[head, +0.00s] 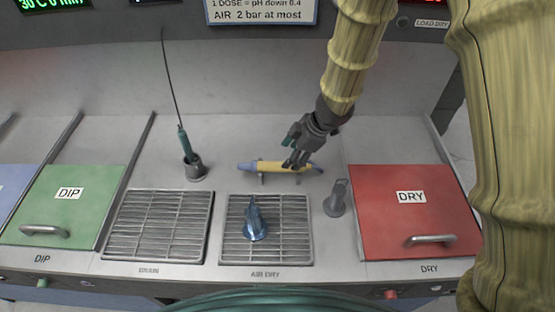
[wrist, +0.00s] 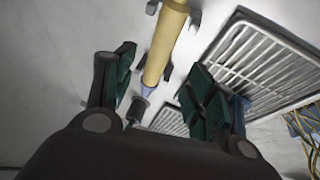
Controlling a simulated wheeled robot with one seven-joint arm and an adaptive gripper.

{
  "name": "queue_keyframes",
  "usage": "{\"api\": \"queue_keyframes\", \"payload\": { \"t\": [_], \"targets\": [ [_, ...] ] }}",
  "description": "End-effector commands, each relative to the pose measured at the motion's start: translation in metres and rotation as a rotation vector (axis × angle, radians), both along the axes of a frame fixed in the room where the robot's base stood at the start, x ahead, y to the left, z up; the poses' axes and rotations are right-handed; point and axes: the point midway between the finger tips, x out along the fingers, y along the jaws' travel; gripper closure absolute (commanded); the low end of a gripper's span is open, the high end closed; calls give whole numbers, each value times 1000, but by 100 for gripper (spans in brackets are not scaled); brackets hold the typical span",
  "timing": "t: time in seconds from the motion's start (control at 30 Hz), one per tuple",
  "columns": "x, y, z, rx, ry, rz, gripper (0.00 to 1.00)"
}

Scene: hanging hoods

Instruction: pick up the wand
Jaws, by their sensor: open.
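The wand (head: 272,167), a yellow tube with blue ends, lies across small grey rests on the grey worktop, behind the air dry rack. My gripper (head: 296,150) is just above and behind its right half in the head view. In the wrist view the wand (wrist: 165,42) runs from the top edge down between my open fingers, with its blue tip toward the palm. My gripper (wrist: 160,72) is open, with green finger pads on both sides of the wand. A gap shows on each side. I cannot tell how far above the wand the fingers are.
A blue cone (head: 255,221) stands on the air dry rack (head: 300,230). A grey holder (head: 337,199) stands to its right. A green corded probe (head: 184,144) sits in a cup at left. The drain rack (head: 120,225), green DIP lid (head: 75,205) and red DRY lid (head: 400,220) flank the area.

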Motion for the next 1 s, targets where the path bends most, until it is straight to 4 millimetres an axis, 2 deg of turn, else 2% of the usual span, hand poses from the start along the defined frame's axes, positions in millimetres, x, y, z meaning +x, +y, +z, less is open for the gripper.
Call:
{"api": "queue_keyframes", "payload": {
  "t": [0.2, 0.33, 0.63, 0.8, 1.0],
  "targets": [
    [17, 9, -28, 4, 11, -2, 45],
    [26, 13, -38, 3, 18, -1, 45],
    [33, 24, -56, 6, 20, -1, 45],
    [38, 33, -75, 5, 22, 1, 45],
    [41, 37, -86, 3, 22, 0, 45]
  ]
}}
